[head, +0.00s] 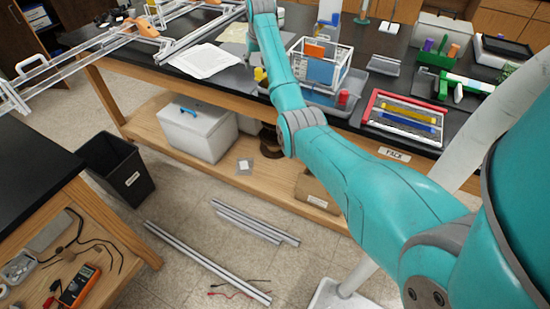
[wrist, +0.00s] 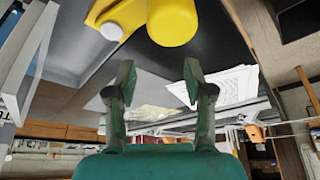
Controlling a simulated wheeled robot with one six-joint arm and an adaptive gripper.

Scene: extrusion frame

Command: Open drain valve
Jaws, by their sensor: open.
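In the wrist view, a yellow part with a rounded yellow end (wrist: 172,22) and a pale round knob (wrist: 112,31) lies beyond my fingertips. I cannot tell whether it is the drain valve. My gripper (wrist: 158,78) is open, with nothing between its two green fingers, and a visible gap separates it from the yellow part. In the head view, a small yellow thing (head: 261,76) shows beside my arm, at the left of the clear-walled tank (head: 322,68). It is partly hidden by the arm. My gripper does not show in the head view.
A red-edged rack (head: 402,118) and a green caddy (head: 437,54) are at the right. A white cooler (head: 197,128) is on the shelf below, and metal extrusions (head: 210,262) lie on the floor.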

